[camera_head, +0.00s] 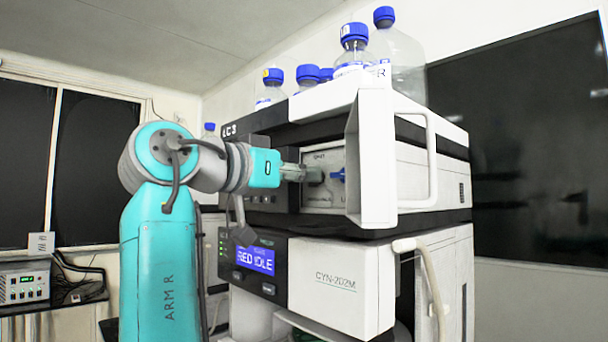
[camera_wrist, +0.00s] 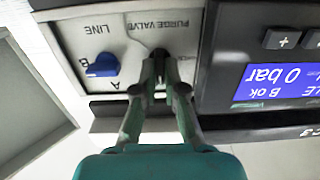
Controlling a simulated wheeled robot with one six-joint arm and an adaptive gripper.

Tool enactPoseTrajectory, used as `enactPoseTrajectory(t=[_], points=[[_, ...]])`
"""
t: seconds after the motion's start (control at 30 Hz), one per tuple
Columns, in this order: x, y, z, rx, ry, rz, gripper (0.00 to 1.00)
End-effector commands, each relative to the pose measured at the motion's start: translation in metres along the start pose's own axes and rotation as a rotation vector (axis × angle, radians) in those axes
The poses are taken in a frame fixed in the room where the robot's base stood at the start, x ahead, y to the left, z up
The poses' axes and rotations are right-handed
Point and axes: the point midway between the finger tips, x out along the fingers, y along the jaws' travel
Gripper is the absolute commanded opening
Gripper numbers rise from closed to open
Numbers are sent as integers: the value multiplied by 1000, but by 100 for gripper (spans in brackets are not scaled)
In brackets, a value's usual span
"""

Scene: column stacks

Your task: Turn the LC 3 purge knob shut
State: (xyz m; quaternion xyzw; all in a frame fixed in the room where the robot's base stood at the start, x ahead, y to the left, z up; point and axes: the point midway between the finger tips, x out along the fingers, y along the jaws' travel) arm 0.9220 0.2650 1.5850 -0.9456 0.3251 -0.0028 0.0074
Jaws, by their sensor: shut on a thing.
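The LC 3 unit is the upper module of the stack, with its label (camera_head: 229,130) at its upper left. My gripper (camera_head: 303,173) reaches into its open front bay from the left. In the wrist view, my gripper (camera_wrist: 162,74) has its fingers closed around the dark purge knob (camera_wrist: 160,54), under the upside-down "PURGE VALVE" lettering. The fingers hide much of the knob, so its exact angle is unclear. In the head view the knob (camera_head: 316,175) is a small dark shape at the fingertips. A blue LINE knob (camera_wrist: 103,66) sits beside it, apart from the fingers; it also shows in the head view (camera_head: 338,174).
A white door (camera_head: 372,150) stands open just right of the bay, with a looped handle (camera_head: 431,160). Several blue-capped bottles (camera_head: 352,50) stand on top. A lower module with a lit display (camera_head: 255,261) is below. A 0 bar display (camera_wrist: 280,82) is near the knob.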

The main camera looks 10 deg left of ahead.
Motion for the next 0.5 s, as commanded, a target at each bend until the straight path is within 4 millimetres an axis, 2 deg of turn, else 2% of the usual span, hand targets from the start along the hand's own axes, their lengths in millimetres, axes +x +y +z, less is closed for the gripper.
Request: enactPoseTrajectory(t=[0.07,0.1,0.17,0.5], points=[[0,0,2,-1,-4,1,0],[0,0,2,-1,-4,1,19],[0,0,2,-1,-3,0,34],[-2,0,1,-1,-1,0,34]])
